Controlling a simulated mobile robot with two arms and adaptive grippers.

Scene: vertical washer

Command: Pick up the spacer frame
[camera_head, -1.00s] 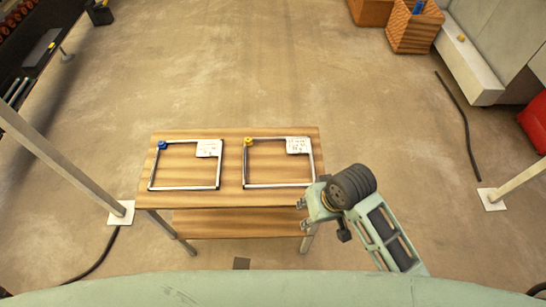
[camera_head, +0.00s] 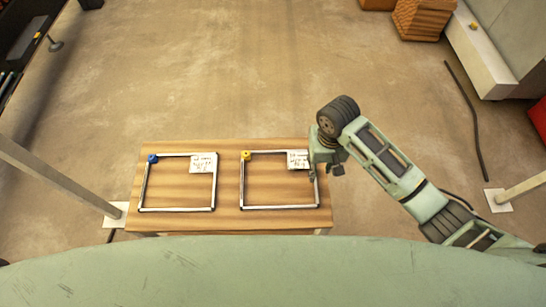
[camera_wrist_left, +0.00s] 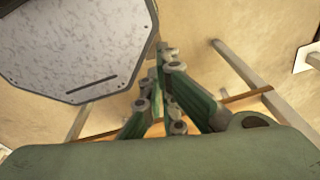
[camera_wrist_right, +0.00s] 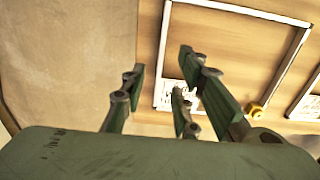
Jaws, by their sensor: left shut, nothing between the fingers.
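Two rectangular spacer frames lie flat on the wooden table. The left frame (camera_head: 178,210) has a blue corner piece and a paper label. The right frame (camera_head: 279,207) has a yellow corner piece (camera_head: 246,155) and a paper label (camera_head: 298,160). My right gripper (camera_head: 314,172) is over the right frame's right side. In the right wrist view its fingers (camera_wrist_right: 160,78) are apart and empty, with the yellow-cornered frame (camera_wrist_right: 284,68) beyond them; whether they touch it cannot be told. My left gripper (camera_wrist_left: 159,75) is shut and empty, seen only in the left wrist view.
The wooden table (camera_head: 228,180) has bare wood between and around the frames. A pale post (camera_head: 60,180) stands at left and another (camera_head: 523,187) at right. Wooden crates (camera_head: 420,18) and a dark cable (camera_head: 465,120) lie beyond on open floor.

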